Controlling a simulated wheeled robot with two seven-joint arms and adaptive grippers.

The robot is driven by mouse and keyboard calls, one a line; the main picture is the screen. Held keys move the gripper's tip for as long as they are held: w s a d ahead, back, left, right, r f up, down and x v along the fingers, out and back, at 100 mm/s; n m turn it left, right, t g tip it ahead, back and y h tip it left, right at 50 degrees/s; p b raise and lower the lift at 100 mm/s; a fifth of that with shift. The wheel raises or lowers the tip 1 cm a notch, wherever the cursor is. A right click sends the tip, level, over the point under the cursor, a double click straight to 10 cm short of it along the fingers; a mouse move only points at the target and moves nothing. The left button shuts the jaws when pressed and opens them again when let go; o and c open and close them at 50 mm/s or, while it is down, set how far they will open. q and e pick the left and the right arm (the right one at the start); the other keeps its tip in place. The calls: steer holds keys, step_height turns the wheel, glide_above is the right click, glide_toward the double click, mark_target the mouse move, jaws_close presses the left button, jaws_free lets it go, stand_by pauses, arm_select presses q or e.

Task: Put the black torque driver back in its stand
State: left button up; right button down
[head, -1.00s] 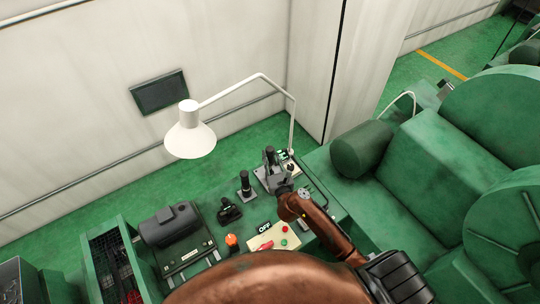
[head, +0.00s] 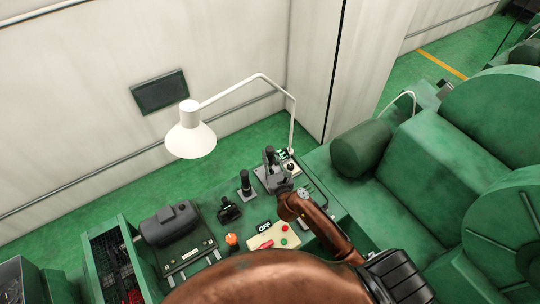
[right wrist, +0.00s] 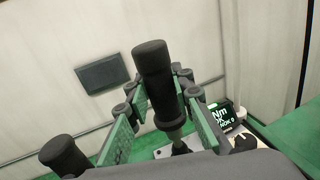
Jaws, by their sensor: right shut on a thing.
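The black torque driver (head: 269,154) stands upright in the jaws of my right gripper (head: 275,178). In the right wrist view its thick black handle (right wrist: 152,68) rises between the green-padded fingers (right wrist: 165,100), which are shut on it. Its thin shaft points down toward a pale metal plate (right wrist: 162,153); my gripper hides whether the tip touches anything. A second black-handled tool (head: 245,178) stands on a small grey base to the left, and shows at the lower left of the right wrist view (right wrist: 64,155). I cannot tell which base is the driver's stand. My left gripper is not in view.
A small display unit with a knob (right wrist: 226,122) stands right of the driver. A white lamp (head: 190,140) arches over the bench. A dark piece (head: 229,210), a control panel with OFF sign (head: 265,227) and a grey case (head: 170,224) stand nearer. Green machinery (head: 430,165) fills the right.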

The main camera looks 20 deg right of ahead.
mark_target(270, 162)
steer(key=shift+f, duration=0.1)
steer(key=shift+f+b, duration=1.85)
steer(key=shift+f, duration=0.7)
steer(key=c, duration=1.8)
jaws_free()
steer(key=shift+c, duration=0.2)
steer(key=shift+o, duration=1.2)
steer(key=shift+f, duration=0.1)
steer(key=shift+s, duration=0.1)
